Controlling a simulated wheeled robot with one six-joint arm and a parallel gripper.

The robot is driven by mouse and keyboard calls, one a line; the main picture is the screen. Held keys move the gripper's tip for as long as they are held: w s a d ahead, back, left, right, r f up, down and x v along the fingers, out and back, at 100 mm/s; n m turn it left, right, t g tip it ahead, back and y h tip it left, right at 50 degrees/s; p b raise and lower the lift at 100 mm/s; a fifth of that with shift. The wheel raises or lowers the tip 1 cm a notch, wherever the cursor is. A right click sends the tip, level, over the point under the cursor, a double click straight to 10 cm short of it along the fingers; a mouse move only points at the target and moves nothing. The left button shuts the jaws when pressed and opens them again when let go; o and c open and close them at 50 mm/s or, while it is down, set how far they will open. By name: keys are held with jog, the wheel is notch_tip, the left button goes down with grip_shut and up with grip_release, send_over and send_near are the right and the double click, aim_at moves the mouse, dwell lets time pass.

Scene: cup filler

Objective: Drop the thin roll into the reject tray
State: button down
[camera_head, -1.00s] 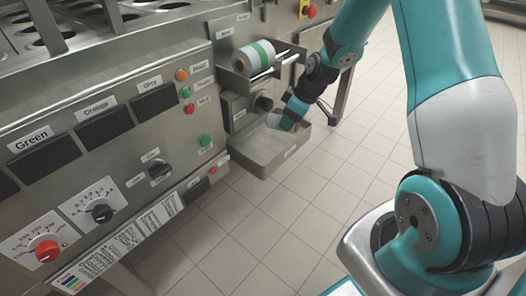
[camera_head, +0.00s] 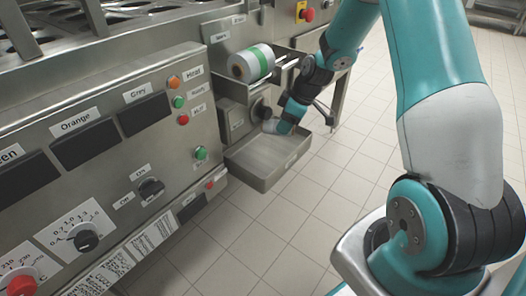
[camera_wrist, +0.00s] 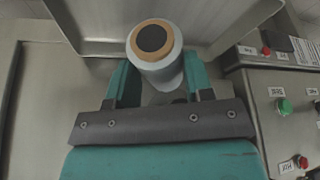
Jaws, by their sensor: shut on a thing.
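The thin roll (camera_wrist: 158,62) is pale, with a brown cardboard core and a dark centre. My gripper (camera_wrist: 157,84) is shut on it, with one teal finger on each side. In the head view, my gripper (camera_head: 284,124) and the small roll (camera_head: 270,127) are at the rear of the reject tray (camera_head: 262,180). This is a shallow open metal tray jutting from the machine's front. The visible part of its floor looks empty. The gap between roll and tray floor cannot be told. Part of the tray also shows in the wrist view (camera_wrist: 215,20).
A larger white roll with a green band (camera_head: 252,62) sits on a holder above the tray. A dark round knob (camera_head: 261,108) is just behind the held roll. A control panel (camera_head: 110,150) with buttons and dials stands left. Tiled floor (camera_head: 330,215) is open on the right.

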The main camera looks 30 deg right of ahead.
jog(key=shift+w, duration=0.3)
jog(key=shift+f, duration=0.2)
jog(key=b, duration=0.4)
send_over(282, 151)
notch_tip(282, 151, down, 5)
jog(key=shift+w+a+r, duration=0.1)
jog(key=shift+r, duration=0.1)
jog(key=shift+f+b, duration=0.55)
jog(key=shift+b, duration=0.1)
jog(key=shift+c, duration=2.2)
grip_release()
